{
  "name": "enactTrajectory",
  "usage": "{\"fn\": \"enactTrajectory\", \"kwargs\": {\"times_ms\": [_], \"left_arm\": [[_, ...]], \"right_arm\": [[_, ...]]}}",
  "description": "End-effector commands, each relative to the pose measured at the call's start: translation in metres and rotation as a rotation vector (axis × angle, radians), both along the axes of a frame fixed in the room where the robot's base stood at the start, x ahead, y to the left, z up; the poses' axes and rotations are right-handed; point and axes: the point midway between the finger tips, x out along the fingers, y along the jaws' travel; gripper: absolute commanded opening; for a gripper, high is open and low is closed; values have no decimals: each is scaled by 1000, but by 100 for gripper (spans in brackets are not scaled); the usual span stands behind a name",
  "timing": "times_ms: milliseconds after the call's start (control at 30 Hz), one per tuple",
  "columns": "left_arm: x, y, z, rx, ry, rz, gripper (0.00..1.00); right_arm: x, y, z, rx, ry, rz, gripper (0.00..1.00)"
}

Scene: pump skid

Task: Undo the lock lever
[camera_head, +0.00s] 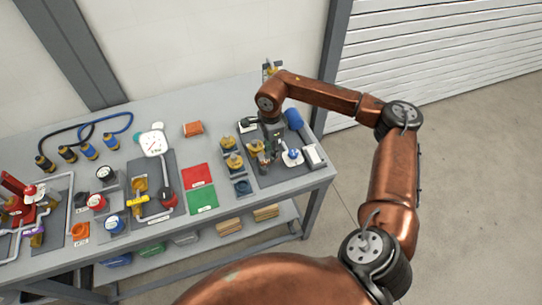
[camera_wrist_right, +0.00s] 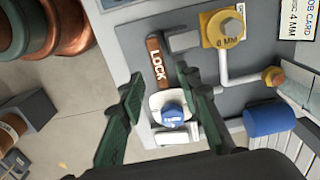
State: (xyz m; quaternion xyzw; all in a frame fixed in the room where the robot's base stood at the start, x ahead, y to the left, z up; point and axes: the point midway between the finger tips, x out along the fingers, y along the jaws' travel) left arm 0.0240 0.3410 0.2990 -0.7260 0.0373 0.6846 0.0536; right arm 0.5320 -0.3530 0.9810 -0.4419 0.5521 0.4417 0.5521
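The lock lever (camera_wrist_right: 156,62) is a brown bar marked LOCK on a grey panel in the right wrist view. My right gripper (camera_wrist_right: 158,76) has its two green fingers spread apart, one on each side of the lever's lower end in that view. No contact with the lever is clear, and the remaining gap is hard to judge. In the head view my right gripper (camera_head: 267,148) points down over the panel at the table's right end, and it largely hides the lever. My left gripper is not in view.
A blue knob on a white base (camera_wrist_right: 173,112) lies close to the fingers. Red (camera_head: 197,175) and green (camera_head: 202,199) mats lie left of the panel.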

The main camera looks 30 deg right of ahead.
Motion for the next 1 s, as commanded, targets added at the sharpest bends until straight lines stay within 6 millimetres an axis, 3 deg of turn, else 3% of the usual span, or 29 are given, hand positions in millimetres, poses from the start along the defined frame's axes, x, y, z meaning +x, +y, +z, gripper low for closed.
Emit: {"fn": "enactTrajectory", "kwargs": {"times_ms": [200,400,1000], "left_arm": [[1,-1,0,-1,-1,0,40],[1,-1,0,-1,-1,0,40],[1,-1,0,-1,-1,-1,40]], "right_arm": [[1,0,48,0,-3,1,31],[1,0,75,0,-2,-1,31],[0,0,84,0,0,0,31]]}}
